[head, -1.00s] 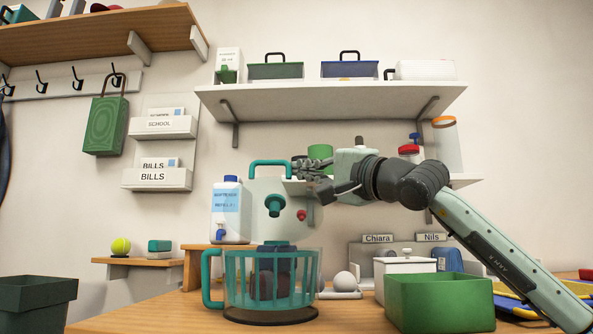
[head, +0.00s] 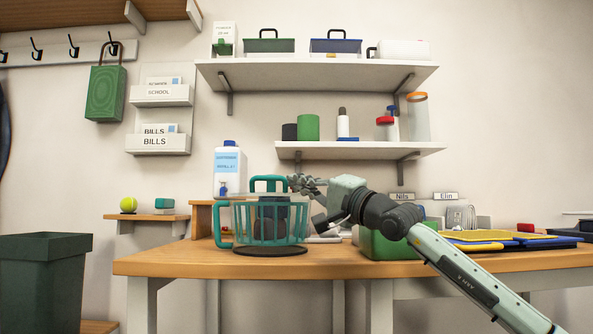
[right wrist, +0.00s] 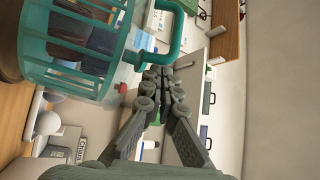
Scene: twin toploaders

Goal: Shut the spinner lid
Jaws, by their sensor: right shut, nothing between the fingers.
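The salad spinner has a clear teal-ribbed bowl (head: 240,222) with dark contents and stands on the wooden table. Its pale lid (head: 250,196) lies about flat across the bowl top, with the teal handle (head: 268,180) upward. I cannot tell whether the rim is fully seated. In the right wrist view the picture is turned sideways; the bowl (right wrist: 60,55) and the teal handle (right wrist: 168,45) show, with a red button (right wrist: 122,87) at the lid's edge. My right gripper (head: 296,184) is shut and empty, just right of the handle at lid height; its fingertips (right wrist: 165,75) are close to the handle. My left gripper is out of view.
A green box (head: 385,245) stands right of the spinner, under my right arm. A white bottle (head: 229,165) stands behind on the left. Shelves with containers hang above (head: 310,75). Yellow and blue trays (head: 480,238) lie at right. The table's front edge is clear.

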